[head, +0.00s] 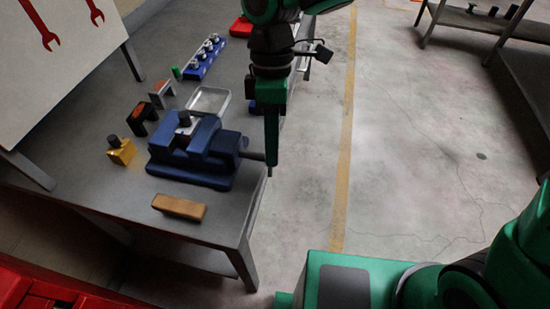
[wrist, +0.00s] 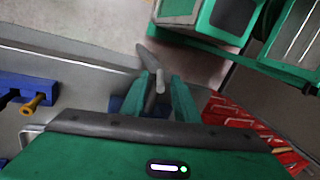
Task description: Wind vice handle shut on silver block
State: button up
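The blue vice (head: 205,165) stands near the front right edge of the grey bench. The silver block (head: 184,130), with a dark round top, sits in its jaws. The vice screw (head: 250,155) sticks out to the right, past the bench edge. My gripper (head: 270,172) points down at the screw's outer end and hides most of the handle there. In the wrist view a grey bar, seemingly the vice handle (wrist: 159,82), lies between my two green fingertips. I cannot tell whether both fingers press on it.
On the bench (head: 226,218) are a wooden block (head: 179,207), a yellow block (head: 121,151), a dark bracket (head: 141,120), a grey bracket (head: 161,92), a metal tray (head: 209,101) and a blue rack (head: 204,60). Open floor (head: 400,150) lies right of the bench. Another bench (head: 490,25) stands far right.

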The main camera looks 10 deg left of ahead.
jog(key=shift+x, duration=2.4)
grip_shut()
